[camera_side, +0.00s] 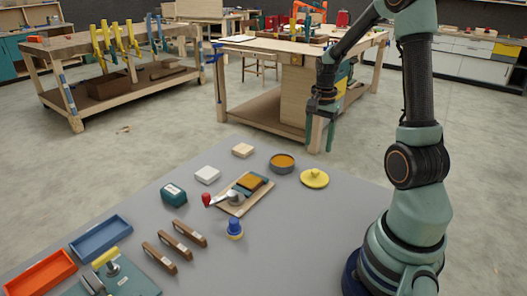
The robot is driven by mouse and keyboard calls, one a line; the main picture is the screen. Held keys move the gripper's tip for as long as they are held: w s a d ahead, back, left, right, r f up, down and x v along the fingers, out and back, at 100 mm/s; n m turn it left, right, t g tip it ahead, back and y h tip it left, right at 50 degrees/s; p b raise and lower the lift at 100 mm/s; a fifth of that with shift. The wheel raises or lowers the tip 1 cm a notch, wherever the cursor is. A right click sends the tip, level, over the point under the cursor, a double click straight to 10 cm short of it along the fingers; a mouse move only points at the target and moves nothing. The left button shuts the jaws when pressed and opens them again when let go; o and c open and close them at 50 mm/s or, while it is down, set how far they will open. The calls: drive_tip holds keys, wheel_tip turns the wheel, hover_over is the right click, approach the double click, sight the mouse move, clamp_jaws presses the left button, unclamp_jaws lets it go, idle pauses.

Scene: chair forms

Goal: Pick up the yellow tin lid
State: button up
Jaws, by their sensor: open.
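The yellow tin lid (314,177) lies flat on the grey table near its back right edge. It is round with a small raised knob on top. An open round tin (282,163) with an orange-brown filling stands just left of it. My gripper (319,142) hangs above and behind the lid in the picture, pointing down. It is open and holds nothing. The lid is fully in view and clear of the gripper.
Brown handles (175,240), a blue tray (100,238) and an orange tray (40,274) lie further left.

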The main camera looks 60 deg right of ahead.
sight(316, 171)
drive_tip(key=f, duration=1)
drive_tip(key=shift+d, duration=0.2)
clamp_jaws()
